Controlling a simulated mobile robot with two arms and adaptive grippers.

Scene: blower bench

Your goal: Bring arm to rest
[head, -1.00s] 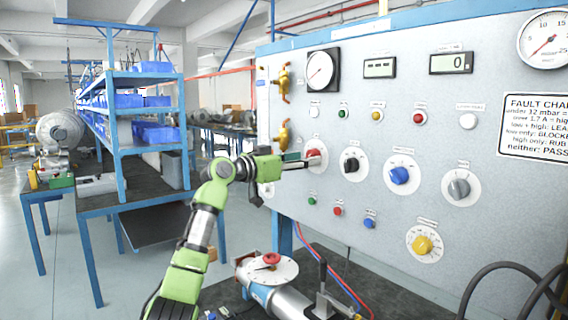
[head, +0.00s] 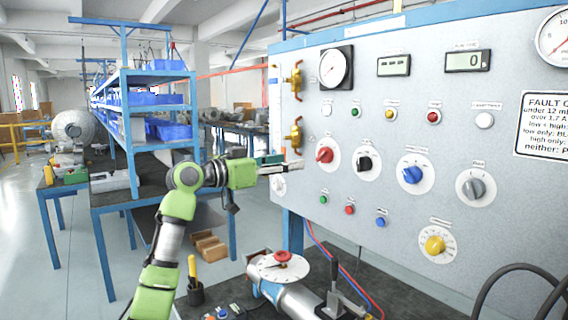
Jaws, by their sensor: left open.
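My left arm comes in from the lower left, green and grey. Its left gripper (head: 284,164) is open and empty, pointing right just left of the red knob (head: 325,155) on the grey panel (head: 395,140), apart from the knob. The red knob sits on a white round plate with its pointer tilted. Beside it are a black knob (head: 364,162), a blue knob (head: 412,174) and a grey knob (head: 474,187). My right gripper is not in view.
Brass valves (head: 295,83) stick out at the panel's left edge. Below stands a blower with a white dial and red knob (head: 283,256) on the dark bench. A cup with a yellow-handled tool (head: 194,292) stands near my arm. Blue shelving (head: 129,115) is at the left.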

